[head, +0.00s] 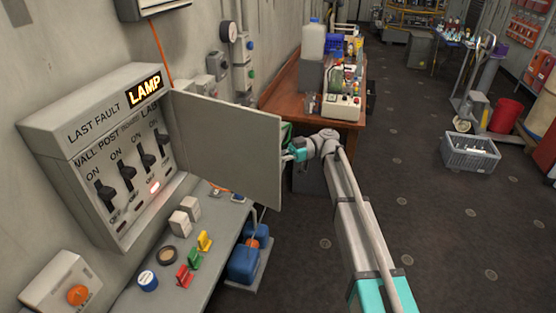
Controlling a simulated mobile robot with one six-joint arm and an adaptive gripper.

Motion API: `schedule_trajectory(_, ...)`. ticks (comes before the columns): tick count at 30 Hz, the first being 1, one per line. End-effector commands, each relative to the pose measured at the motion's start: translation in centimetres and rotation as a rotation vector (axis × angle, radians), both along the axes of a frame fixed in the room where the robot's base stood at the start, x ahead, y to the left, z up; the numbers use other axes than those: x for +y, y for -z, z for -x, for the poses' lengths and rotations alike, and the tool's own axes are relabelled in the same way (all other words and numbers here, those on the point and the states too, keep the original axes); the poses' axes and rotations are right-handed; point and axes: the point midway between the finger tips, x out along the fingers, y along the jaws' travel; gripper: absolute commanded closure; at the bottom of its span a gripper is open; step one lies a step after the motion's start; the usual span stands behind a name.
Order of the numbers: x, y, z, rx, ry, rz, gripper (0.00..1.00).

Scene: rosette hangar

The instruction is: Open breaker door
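The grey breaker box (65,118) is on the wall at the left, labelled LAST FAULT, with a lit display reading LAMP. Its door (228,140) stands swung open to the right, baring a row of black switches (126,174) and a glowing red light (154,186). My gripper (289,154) is at the door's free edge, on its right side. Its fingers are small and partly hidden by the door, so whether they touch or hold it cannot be told.
A grey shelf (222,234) below the box holds coloured clips, a blue-lidded tin (148,281) and white blocks. A wooden bench (285,88) with equipment stands behind my gripper. A grey crate (470,154) is on the floor at right; the middle floor is clear.

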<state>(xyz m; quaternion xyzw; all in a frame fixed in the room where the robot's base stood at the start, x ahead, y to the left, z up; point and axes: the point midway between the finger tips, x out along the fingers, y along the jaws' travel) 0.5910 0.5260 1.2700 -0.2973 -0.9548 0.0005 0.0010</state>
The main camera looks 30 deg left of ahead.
Motion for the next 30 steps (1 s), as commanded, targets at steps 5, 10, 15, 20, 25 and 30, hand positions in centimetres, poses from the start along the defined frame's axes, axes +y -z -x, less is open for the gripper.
schedule_trajectory(5,0.44,0.0,-0.33,0.0,-0.01,0.0,1.0)
schedule_trajectory(10,0.27,0.0,-0.43,0.0,-0.007,0.0,1.0)
schedule_trajectory(15,0.23,0.0,-0.45,0.0,-0.007,0.0,0.79)
schedule_trajectory(20,0.19,0.0,-0.41,0.0,-0.008,0.0,0.49)
schedule_trajectory(25,0.17,-0.01,-0.36,0.0,-0.01,0.0,0.49)
schedule_trajectory(30,0.17,-0.01,-0.34,0.0,-0.011,0.0,0.62)
